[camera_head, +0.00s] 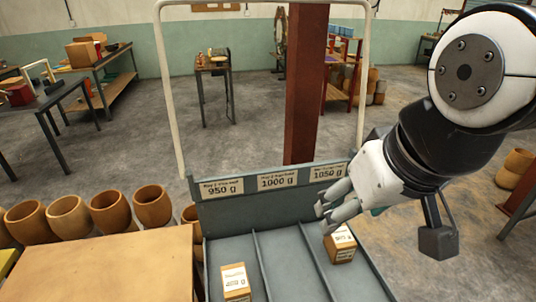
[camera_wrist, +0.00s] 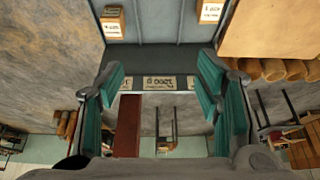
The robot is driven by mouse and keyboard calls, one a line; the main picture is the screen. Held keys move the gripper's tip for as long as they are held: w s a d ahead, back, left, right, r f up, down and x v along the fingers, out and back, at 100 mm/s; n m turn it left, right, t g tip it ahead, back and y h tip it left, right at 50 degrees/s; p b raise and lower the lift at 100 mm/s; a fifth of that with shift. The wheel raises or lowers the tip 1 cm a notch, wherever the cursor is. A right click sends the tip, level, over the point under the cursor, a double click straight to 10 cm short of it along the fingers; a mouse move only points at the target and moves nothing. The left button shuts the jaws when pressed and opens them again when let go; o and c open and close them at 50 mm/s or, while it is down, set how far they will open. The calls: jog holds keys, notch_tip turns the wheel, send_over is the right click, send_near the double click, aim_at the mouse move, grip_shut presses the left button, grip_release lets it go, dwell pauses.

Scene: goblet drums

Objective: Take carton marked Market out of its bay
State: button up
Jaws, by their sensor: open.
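In the head view a grey-blue rack (camera_head: 276,216) has three bays under plates reading 950 g, 1000 g and 1050 g. A small cardboard carton with a white label (camera_head: 340,246) stands in the right bay, near the back panel. Another such carton (camera_head: 235,283) stands in the left bay, nearer the front. The name on either carton is too small to read. My gripper (camera_head: 324,213) is open and empty above the right bay, beside and above the right carton. In the wrist view its teal-padded fingers (camera_wrist: 162,70) are wide apart; the right-bay carton (camera_wrist: 112,22) and left-bay carton (camera_wrist: 210,11) show beyond them.
The middle bay (camera_head: 283,265) is empty. A white tube frame (camera_head: 172,100) rises around the rack's back, and a red-brown post (camera_head: 306,85) stands behind. A wooden tabletop (camera_head: 105,270) lies left, with several clay drum shells (camera_head: 110,211) behind it.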

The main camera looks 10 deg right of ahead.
jog(key=o, duration=0.7)
jog(key=w+d+f+m+g+y+b, duration=0.1)
jog(key=w+f+m, duration=0.2)
jog(key=w, duration=0.5)
jog(key=shift+d+f+m+g, duration=0.3)
jog(key=shift+d+f+m, duration=0.05)
jog(key=shift+m, duration=0.35)
jog(key=m+g+h+b, duration=0.1)
jog(key=m+g+b, duration=0.25)
jog(key=m, duration=1.05)
send_over(343, 235)
notch_tip(343, 235, down, 26)
jog(key=shift+a+f+p, duration=0.1)
jog(key=shift+f+p, duration=0.1)
jog(key=shift+p, duration=0.2)
jog(key=shift+f, duration=0.35)
notch_tip(343, 235, down, 7)
jog(key=shift+r, duration=0.1)
jog(key=shift+w+f, duration=0.2)
jog(key=shift+f, duration=3.1)
